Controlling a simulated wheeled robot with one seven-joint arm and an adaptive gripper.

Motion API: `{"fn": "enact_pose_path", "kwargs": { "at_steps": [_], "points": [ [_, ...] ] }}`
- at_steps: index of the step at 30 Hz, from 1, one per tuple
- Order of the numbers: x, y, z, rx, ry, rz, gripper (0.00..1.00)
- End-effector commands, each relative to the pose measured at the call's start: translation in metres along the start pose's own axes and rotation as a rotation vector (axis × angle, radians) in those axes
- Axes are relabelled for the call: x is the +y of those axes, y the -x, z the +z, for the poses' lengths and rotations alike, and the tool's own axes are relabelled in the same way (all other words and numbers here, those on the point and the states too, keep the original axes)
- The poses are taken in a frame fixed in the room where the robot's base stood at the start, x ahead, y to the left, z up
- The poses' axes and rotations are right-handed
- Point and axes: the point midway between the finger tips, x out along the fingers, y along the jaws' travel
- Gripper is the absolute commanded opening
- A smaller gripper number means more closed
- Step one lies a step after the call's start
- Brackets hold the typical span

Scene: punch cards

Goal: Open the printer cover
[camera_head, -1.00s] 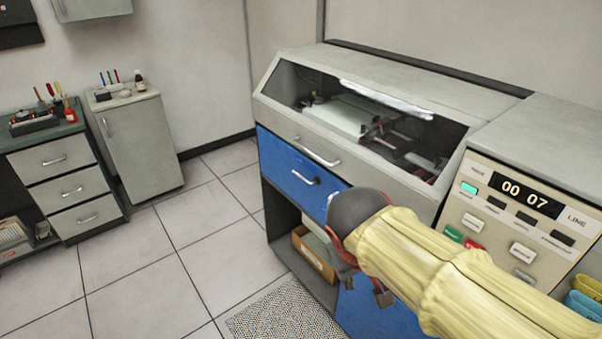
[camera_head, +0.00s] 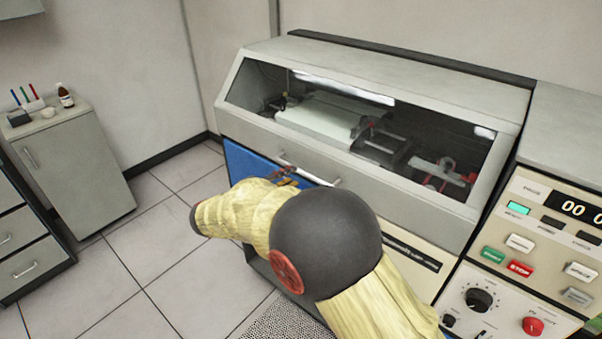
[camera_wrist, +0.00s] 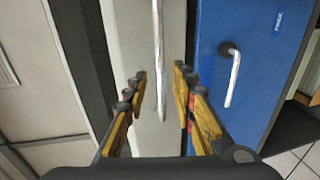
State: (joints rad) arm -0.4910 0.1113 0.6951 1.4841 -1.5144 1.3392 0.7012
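The printer cover (camera_head: 240,124) is grey with a slanted clear window, and it is down over the mechanism. Its silver bar handle (camera_head: 308,172) runs along the front lower panel. In the wrist view the handle (camera_wrist: 160,60) runs upright in the picture, ahead of and between my gripper's (camera_wrist: 160,88) two yellow-padded fingers. The fingers are apart with nothing gripped; whether the handle's near end lies between the tips is hard to tell. In the head view my arm hides most of the gripper, near the handle.
A control panel with a green button (camera_head: 493,255) and red button stands at the right. A grey cabinet (camera_head: 75,170) stands at the left, with open tiled floor between.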

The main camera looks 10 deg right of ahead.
Motion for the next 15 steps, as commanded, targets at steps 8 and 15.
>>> {"fn": "enact_pose_path", "kwargs": {
  "at_steps": [8,15],
  "points": [
    [-0.003,-0.043,0.002,-0.004,0.002,-0.003,0.26],
    [-0.001,-0.059,0.001,-0.002,0.001,-0.002,0.26]
  ]
}}
